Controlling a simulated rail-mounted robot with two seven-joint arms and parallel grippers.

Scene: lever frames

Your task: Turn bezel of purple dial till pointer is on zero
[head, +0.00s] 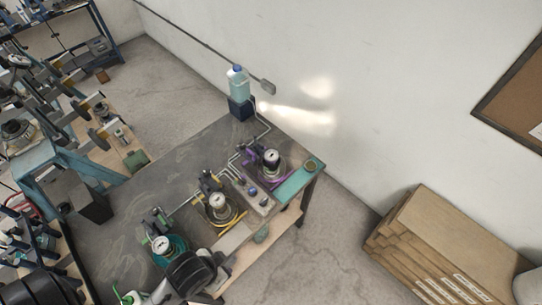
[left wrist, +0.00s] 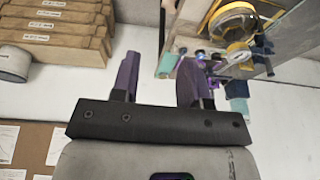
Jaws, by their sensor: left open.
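The purple dial (head: 271,157) has a pale round face and stands on a purple base near the far right end of the grey workbench (head: 150,185). Its pointer and scale are too small to read in the head view. In the left wrist view, small purple parts (left wrist: 201,54) show at the bench, beyond the right finger; I cannot tell its dial face there. My left gripper (left wrist: 159,64) is open and empty, its two purple-looking fingers apart. It is clear of the dial. I cannot make out its fingers in the head view. My right gripper is not in view.
A yellow-based dial (head: 217,202) and a teal-based dial (head: 161,245) stand in a row with the purple one, joined by pipes. A bottle of bluish liquid (head: 238,82) stands at the back corner. Stacked brown boxes (head: 440,240) lie right of the bench; floor between is free.

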